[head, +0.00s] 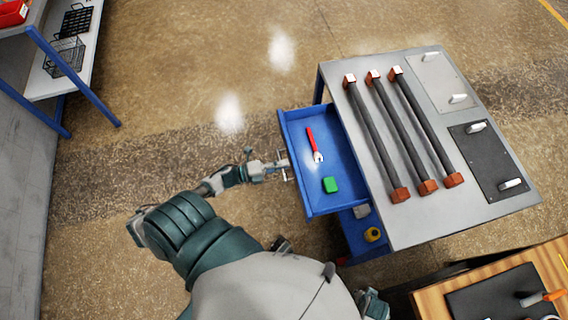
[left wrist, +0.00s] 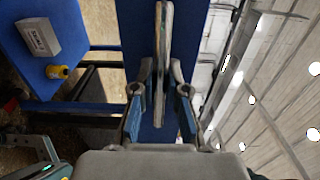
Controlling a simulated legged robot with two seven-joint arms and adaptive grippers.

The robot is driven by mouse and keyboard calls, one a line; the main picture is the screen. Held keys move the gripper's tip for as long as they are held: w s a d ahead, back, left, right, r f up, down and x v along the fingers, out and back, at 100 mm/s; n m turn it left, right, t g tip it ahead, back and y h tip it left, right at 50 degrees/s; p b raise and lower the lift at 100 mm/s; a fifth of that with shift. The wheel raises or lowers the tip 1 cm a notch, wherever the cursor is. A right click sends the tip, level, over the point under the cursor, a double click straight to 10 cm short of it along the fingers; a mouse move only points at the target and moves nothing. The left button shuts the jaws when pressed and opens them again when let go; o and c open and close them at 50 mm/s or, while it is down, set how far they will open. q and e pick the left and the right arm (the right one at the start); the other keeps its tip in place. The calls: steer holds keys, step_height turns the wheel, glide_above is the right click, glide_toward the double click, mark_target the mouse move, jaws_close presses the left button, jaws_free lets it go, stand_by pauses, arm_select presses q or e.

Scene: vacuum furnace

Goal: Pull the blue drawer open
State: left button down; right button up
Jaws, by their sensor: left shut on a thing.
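The blue drawer (head: 338,143) stands out from the left side of the grey-topped cart, open, with its inside showing. A red-handled wrench (head: 313,142) and a green block (head: 330,185) lie in it. My left gripper (head: 284,169) is at the middle of the drawer's front. In the left wrist view its fingers (left wrist: 160,100) are shut on the drawer's metal handle (left wrist: 161,50), with the blue drawer front (left wrist: 140,22) behind. My right gripper is not clearly seen in either view.
The grey cart top (head: 440,215) carries several things, including dark bars with copper-coloured ends (head: 405,140). A lower blue shelf (left wrist: 70,20) holds a small box (left wrist: 38,37) and a yellow item (left wrist: 57,72). A wooden bench (head: 435,303) stands at lower right. Floor left of the drawer is clear.

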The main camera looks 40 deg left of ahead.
arm_select(q)
steer(key=shift+s+f, duration=0.2)
steer(key=shift+f, duration=0.1)
steer(key=c, duration=1.2)
jaws_free()
steer(key=shift+c, duration=0.2)
steer(key=shift+o, duration=0.4)
steer(key=shift+w, duration=0.15)
steer(key=shift+r, duration=0.1)
steer(key=v, duration=1.2)
steer(key=shift+w, duration=0.1)
